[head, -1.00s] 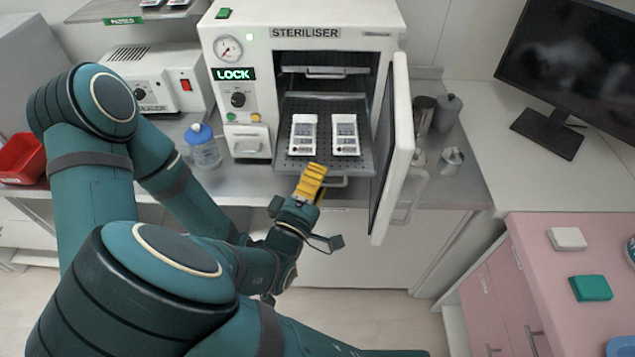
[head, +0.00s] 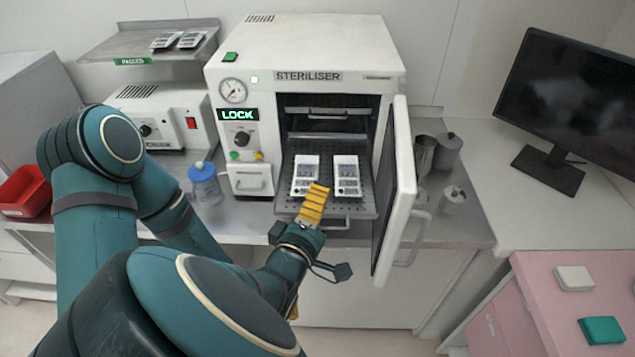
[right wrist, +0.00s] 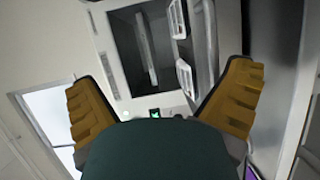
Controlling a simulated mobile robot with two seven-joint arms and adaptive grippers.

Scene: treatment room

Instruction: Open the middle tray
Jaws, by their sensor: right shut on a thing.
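The steriliser (head: 300,45) stands open on the counter. Its pulled-out tray (head: 362,205) is perforated and bears two white pouches, the left pouch (head: 304,168) and the right pouch (head: 347,182). A further tray (head: 328,113) sits inside above it. My right gripper (head: 318,190) is at the pulled-out tray's front edge, shut on its handle (head: 338,223); its fingers cover part of the handle and the left pouch. In the right wrist view the gripper's yellow fingers (right wrist: 165,100) frame the chamber, and the grip itself is hidden.
The steriliser door (head: 396,190) stands open at the right, close to my right gripper. A blue-capped bottle (head: 205,185) stands left of the steriliser. Metal canisters (head: 448,150) stand right of the door. A pink cabinet (head: 545,300) is at the lower right.

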